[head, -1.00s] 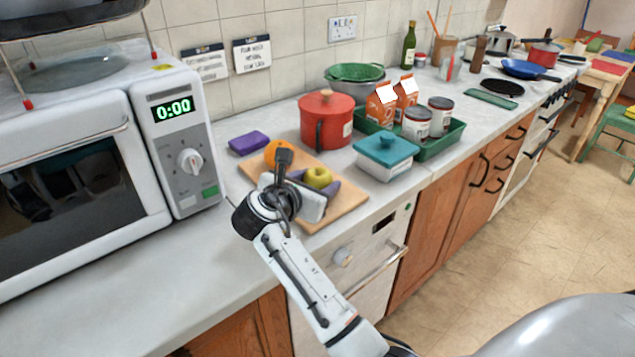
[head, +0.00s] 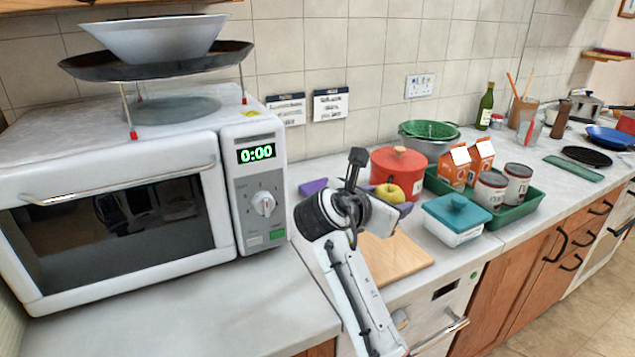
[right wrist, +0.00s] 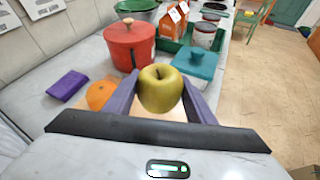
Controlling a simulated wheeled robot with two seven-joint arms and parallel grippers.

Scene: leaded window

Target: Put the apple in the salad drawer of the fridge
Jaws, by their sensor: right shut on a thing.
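A yellow-green apple (head: 389,192) is held by my right gripper (head: 392,200) above the wooden chopping board (head: 398,256). In the right wrist view the apple (right wrist: 160,88) sits between the two purple-grey fingers, which touch its sides. The right gripper is shut on it. The fridge and its salad drawer are not in view. My left gripper is not in view.
A microwave (head: 110,240) stands left of my right arm. A purple sponge-like block (head: 313,186) and, in the right wrist view, an orange (right wrist: 101,95) lie nearby. A red pot (head: 412,163), a teal-lidded box (head: 458,219) and a green tray (head: 515,215) stand right. The front counter is clear.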

